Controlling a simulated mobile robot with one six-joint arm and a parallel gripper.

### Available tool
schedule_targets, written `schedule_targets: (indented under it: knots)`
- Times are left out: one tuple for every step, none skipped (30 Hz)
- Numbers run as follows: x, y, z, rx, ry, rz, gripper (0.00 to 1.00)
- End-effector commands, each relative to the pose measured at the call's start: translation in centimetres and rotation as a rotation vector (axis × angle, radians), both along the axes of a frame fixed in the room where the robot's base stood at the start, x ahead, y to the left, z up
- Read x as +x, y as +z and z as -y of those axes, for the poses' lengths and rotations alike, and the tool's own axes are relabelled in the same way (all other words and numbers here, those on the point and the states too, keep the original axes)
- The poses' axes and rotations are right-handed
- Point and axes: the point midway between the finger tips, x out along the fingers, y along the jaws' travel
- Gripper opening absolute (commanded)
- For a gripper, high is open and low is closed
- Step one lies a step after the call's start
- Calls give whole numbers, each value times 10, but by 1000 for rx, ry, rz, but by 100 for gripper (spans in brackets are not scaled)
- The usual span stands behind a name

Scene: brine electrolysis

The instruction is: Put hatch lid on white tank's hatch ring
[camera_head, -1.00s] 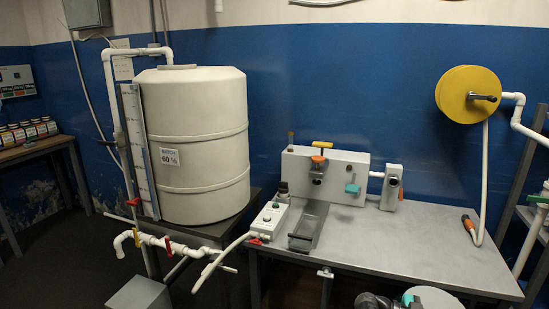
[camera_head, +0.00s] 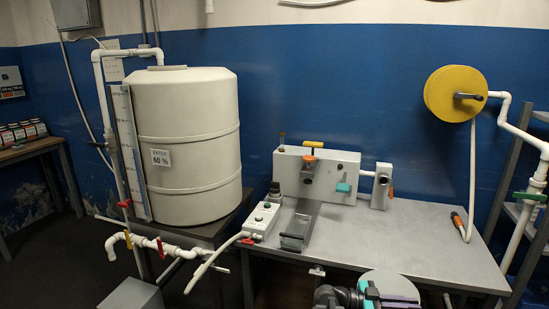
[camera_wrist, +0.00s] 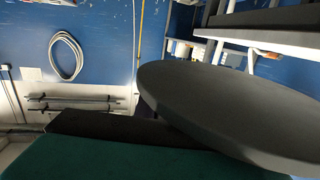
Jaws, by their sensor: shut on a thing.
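The white tank (camera_head: 195,150) stands at the left on a dark stand in the head view. Its hatch ring (camera_head: 167,68) is a low pale rim on top, seen nearly edge-on; its opening is hidden. The hatch lid (camera_head: 395,286) is a grey disc at the bottom of the head view. My gripper (camera_head: 370,291), with teal fingers, is shut on the lid's left edge, well to the right of the tank and lower than its top. In the wrist view the lid (camera_wrist: 235,110) shows as a large tilted dark-grey disc beyond a teal-and-black finger.
A metal bench (camera_head: 410,235) carries a grey apparatus (camera_head: 320,172) and a control box (camera_head: 262,219). White pipes with red and yellow valves (camera_head: 160,246) run before the tank, and a pipe (camera_head: 125,53) rises beside its top. A yellow reel (camera_head: 455,93) hangs at right.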

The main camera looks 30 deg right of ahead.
Motion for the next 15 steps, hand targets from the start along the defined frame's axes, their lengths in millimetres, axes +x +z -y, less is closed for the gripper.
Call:
schedule_targets:
  knots:
    - [12, 1, -5, -2, 23, 0, 0]
    - [18, 2, -8, -1, 35, 0, 0]
    - [26, 3, -12, -2, 52, 1, 0]
    - [32, 3, -15, -2, 63, 0, 0]
    - [39, 4, -18, -1, 75, 1, 0]
    - [47, 4, -23, -1, 92, 1, 0]
    - [53, 5, -26, -1, 104, 1, 0]
    - [59, 5, -29, -1, 116, 1, 0]
    - [66, 6, -34, -1, 132, 1, 0]
    - [72, 7, -37, -1, 145, 1, 0]
    - [78, 7, -41, -1, 157, 1, 0]
    - [86, 8, -46, 0, 173, 1, 0]
    - [92, 8, -50, -1, 186, 1, 0]
    - [97, 9, -53, -1, 198, 1, 0]
    - [105, 10, -59, 0, 215, 1, 0]
